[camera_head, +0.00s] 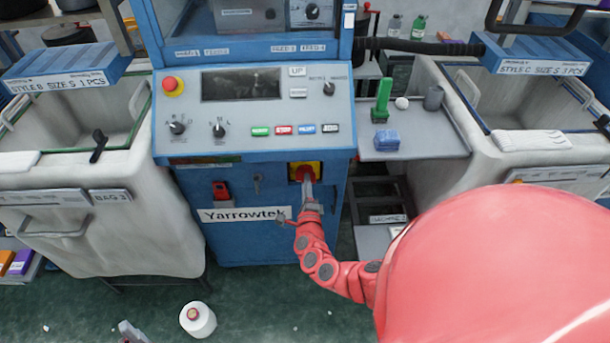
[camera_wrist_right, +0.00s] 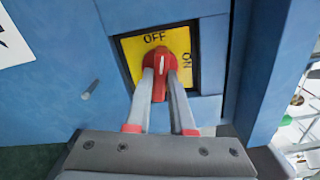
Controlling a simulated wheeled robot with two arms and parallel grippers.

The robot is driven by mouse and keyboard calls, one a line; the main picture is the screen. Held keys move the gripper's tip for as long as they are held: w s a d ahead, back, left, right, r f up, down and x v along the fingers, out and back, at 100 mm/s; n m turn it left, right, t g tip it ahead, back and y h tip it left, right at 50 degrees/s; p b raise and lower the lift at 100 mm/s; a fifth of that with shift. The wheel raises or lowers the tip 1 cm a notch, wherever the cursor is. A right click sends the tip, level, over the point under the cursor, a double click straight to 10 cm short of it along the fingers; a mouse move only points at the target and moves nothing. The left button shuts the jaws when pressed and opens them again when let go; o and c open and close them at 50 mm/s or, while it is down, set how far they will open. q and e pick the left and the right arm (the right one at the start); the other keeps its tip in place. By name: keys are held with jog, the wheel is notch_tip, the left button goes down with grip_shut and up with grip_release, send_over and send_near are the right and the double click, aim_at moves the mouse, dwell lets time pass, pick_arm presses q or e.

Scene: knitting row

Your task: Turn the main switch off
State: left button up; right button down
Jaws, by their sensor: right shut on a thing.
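The main switch is a red rotary knob (camera_wrist_right: 160,88) on a yellow plate (camera_wrist_right: 128,52) in the blue cabinet front. The plate reads OFF at the top and ON at the right. The knob's white mark points nearly straight up, close to the OFF lettering and a little right of it. In the head view the switch (camera_head: 303,168) sits below the sloped control panel. My right gripper (camera_wrist_right: 164,80) is shut on the knob, one finger on each side. It also shows in the head view (camera_head: 308,183), reaching up from below.
The control panel (camera_head: 255,115) overhangs the switch. White bins (camera_head: 95,235) stand on both sides of the cabinet.

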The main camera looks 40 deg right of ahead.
jog(key=shift+r+n+p, duration=0.15)
jog(key=shift+n+p, duration=0.55)
jog(key=shift+n, duration=0.2)
jog(key=shift+n+p, duration=0.3)
jog(key=shift+n, duration=0.1)
jog(key=c, duration=1)
grip_release()
jog(key=shift+c, duration=0.2)
jog(key=shift+p+v, duration=1.1)
jog(key=shift+v, duration=1.9)
